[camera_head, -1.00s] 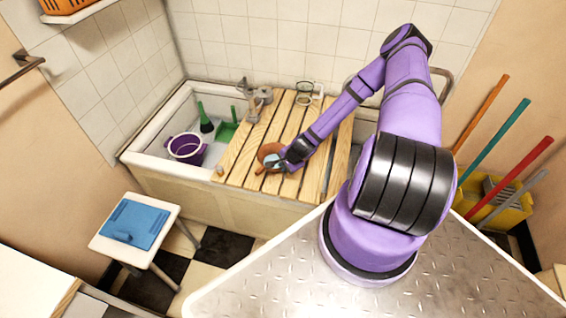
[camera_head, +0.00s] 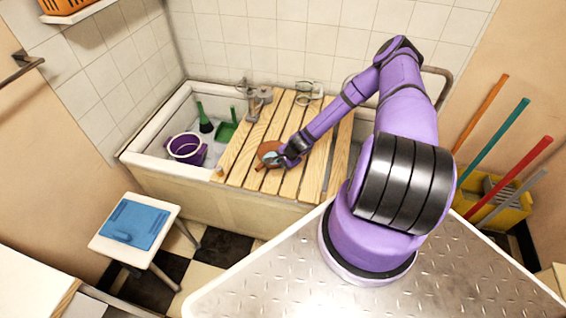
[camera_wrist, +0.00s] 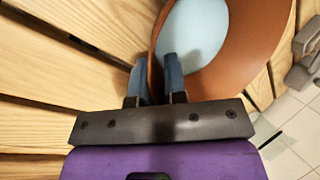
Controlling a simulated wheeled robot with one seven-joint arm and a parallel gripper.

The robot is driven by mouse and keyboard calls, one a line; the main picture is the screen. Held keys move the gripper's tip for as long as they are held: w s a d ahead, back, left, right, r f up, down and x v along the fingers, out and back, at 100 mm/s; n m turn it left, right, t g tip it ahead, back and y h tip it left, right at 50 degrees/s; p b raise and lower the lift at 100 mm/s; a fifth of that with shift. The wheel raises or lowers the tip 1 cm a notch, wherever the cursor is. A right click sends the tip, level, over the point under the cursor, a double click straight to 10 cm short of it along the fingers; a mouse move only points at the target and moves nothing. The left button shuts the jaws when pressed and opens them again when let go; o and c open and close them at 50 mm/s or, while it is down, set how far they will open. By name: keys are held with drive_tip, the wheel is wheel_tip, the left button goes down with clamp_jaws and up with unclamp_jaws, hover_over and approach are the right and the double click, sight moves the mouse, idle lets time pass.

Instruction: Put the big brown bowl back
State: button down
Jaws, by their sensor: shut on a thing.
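The big brown bowl (camera_head: 265,147) is over the wooden slats across the basin in the head view. Its near right side is hidden by my gripper (camera_head: 280,160). In the wrist view, the wall of the bowl (camera_wrist: 258,45) runs between the two fingers of my gripper (camera_wrist: 155,75), which is shut on it. A pale blue round area (camera_wrist: 195,28) shows inside the bowl; I cannot tell whether it is a separate thing. The bowl looks tilted. I cannot tell whether it touches the slats.
A purple bucket (camera_head: 187,155), a green brush (camera_head: 204,124) and a green dustpan (camera_head: 227,131) are in the basin's left part. A glass-like item (camera_head: 304,92) stands at the slats' back. A stool (camera_head: 108,244) with a blue cloth stands front left.

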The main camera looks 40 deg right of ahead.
drive_tip(key=c, duration=1.4)
unclamp_jaws()
drive_tip(key=shift+f, duration=0.1)
